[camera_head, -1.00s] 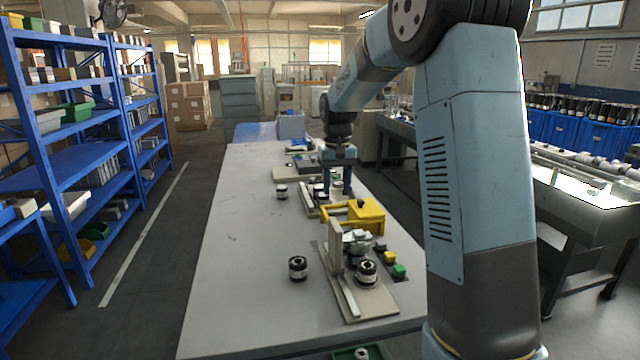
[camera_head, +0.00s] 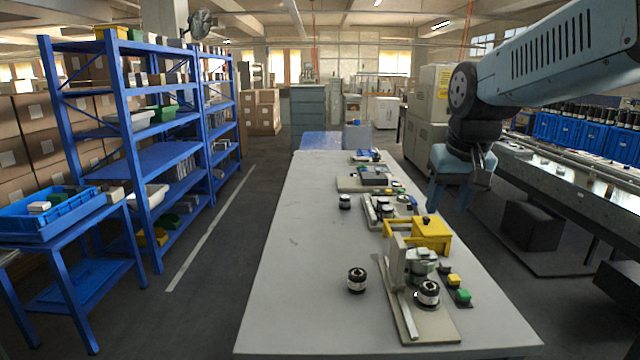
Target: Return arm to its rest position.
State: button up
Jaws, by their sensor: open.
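My gripper (camera_head: 452,196) hangs at the end of my arm, to the right of the long grey table (camera_head: 300,260). Its fingers point down and are apart, with nothing seen between them. It appears clear of the fixtures on the table. My arm comes in from the upper right of the picture.
A yellow-framed fixture (camera_head: 432,232) and a beige base plate (camera_head: 432,328) stand on the table's right half. A black-and-white roll (camera_head: 357,279) lies left of them. Blue shelving (camera_head: 160,160) stands at left. A conveyor (camera_head: 570,180) runs along the right.

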jog(key=s+f+t, duration=0.2)
jog(key=s, duration=1)
jog(key=shift+f, duration=0.2)
jog(key=shift+d, duration=0.1)
jog(key=shift+c, duration=0.3)
